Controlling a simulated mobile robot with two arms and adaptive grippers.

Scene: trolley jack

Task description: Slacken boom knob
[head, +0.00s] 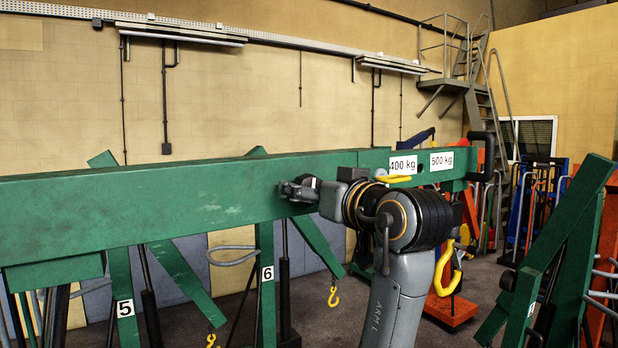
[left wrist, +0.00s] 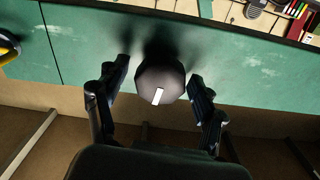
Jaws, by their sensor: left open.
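The green boom (head: 150,200) runs across the head view, with white "400 kg" and "500 kg" labels towards its right end. In the left wrist view the boom (left wrist: 240,75) fills the upper part. A dark round knob with a white mark (left wrist: 160,85) stands out from its side. My left gripper (left wrist: 158,74) is open, with one finger on each side of the knob and visible gaps between. In the head view my left gripper (head: 298,188) is at the boom's near face; I cannot clearly make out the knob there. My right gripper is not in view.
Green crane legs numbered 5 and 6 (head: 265,290) stand below the boom, with yellow hooks (head: 333,297) hanging nearby. A yellow hook (head: 447,270) hangs right of my arm. Another green crane (head: 560,250) stands at the right. Metal stairs (head: 475,90) are behind.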

